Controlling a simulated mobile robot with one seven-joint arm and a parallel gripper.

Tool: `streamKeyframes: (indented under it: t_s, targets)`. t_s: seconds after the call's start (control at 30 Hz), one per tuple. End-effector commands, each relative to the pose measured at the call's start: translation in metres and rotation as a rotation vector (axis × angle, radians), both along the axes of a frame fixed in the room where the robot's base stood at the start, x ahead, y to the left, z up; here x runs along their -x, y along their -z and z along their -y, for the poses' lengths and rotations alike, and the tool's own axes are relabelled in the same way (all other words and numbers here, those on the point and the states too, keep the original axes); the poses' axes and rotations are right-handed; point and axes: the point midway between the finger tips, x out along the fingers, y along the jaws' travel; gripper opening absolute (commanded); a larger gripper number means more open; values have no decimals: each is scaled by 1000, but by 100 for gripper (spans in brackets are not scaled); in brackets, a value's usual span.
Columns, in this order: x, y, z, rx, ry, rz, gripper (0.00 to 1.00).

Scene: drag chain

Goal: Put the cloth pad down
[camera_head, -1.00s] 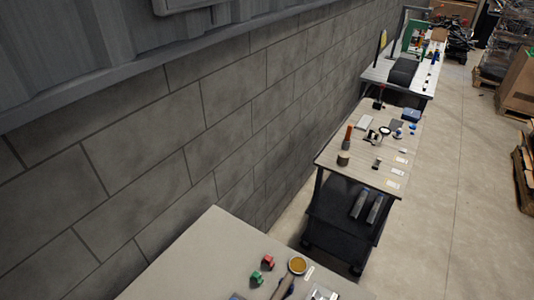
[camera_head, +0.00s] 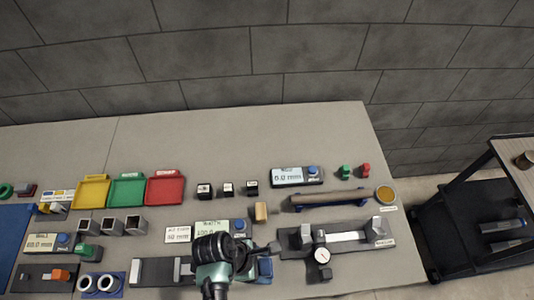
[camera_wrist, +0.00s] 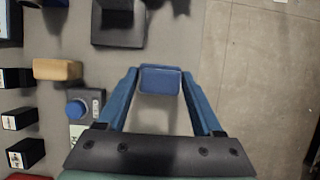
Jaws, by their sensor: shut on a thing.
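The cloth pad (camera_wrist: 160,80) is a small blue block-like pad. In the wrist view it sits between the tips of my gripper (camera_wrist: 162,88), whose blue fingers are shut on it. In the head view my gripper points right near the table's front edge, with a blue patch at its tip that looks like the pad (camera_head: 265,268). The pad seems to be above the grey table (camera_head: 240,130); its exact height is unclear.
A wooden block (camera_head: 260,212) and a display with a blue button (camera_wrist: 85,105) are close by. A gauge fixture (camera_head: 340,240) stands right of my gripper. Coloured trays (camera_head: 127,190) are at the left. The back of the table is clear.

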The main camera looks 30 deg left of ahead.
Motion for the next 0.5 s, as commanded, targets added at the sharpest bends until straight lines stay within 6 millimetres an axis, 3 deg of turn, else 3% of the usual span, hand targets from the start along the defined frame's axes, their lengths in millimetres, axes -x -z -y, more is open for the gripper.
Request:
streamKeyframes:
  t_s: [0.5]
  targets:
    - [0, 54, 0, 0, 2, 1, 23]
